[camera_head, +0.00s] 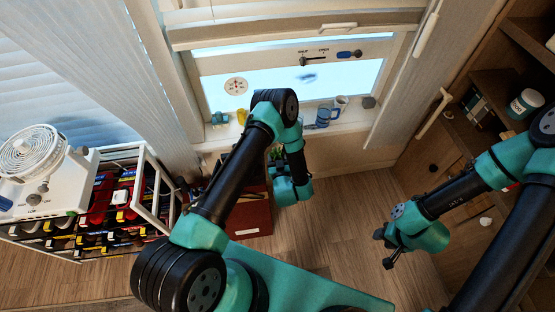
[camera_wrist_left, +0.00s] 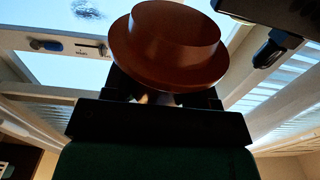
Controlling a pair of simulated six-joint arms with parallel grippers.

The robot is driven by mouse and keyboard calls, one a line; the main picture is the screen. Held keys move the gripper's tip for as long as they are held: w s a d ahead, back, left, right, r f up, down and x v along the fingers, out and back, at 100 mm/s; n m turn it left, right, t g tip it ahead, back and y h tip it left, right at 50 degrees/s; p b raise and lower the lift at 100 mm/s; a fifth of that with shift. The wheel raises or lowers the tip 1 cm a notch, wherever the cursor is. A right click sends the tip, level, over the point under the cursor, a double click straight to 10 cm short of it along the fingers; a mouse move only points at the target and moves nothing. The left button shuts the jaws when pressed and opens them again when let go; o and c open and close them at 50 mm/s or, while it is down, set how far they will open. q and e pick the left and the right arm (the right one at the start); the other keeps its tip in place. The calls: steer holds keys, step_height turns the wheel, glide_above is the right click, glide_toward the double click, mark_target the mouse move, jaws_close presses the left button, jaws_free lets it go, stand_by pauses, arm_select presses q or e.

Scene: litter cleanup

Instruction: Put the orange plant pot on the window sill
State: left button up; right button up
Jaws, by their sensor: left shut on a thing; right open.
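The orange plant pot (camera_wrist_left: 165,45) shows large in the left wrist view, its round body and wide rim clear of other things. My left gripper (camera_wrist_left: 165,97) is shut on it. In the head view my left arm reaches toward the window; its fingers and the pot are hidden behind the arm, and some green leaves show beside the wrist. The window sill (camera_head: 352,125) runs below the window in the head view. My right gripper (camera_head: 385,248) is open and empty, above the floor at the right, away from the sill.
A reddish box (camera_head: 257,215) is below my left arm.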

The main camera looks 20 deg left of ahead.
arm_select(q)
steer(key=shift+f+x, duration=0.25)
steer(key=shift+x, duration=3.15)
steer(key=shift+f+x, duration=0.25)
steer(key=shift+x, duration=3.15)
steer(key=shift+f+x, duration=0.25)
steer(key=shift+x, duration=3.15)
steer(key=shift+f, duration=0.6)
steer(key=o, duration=1.4)
steer(key=shift+s, duration=0.1)
steer(key=shift+s+d+r, duration=0.45)
steer(key=shift+s+r, duration=0.1)
steer(key=shift+s, duration=0.15)
steer(key=shift+s+d+r, duration=0.5)
steer(key=shift+s, duration=0.2)
steer(key=v, duration=1)
steer(key=shift+s+r, duration=0.2)
steer(key=shift+r, duration=0.25)
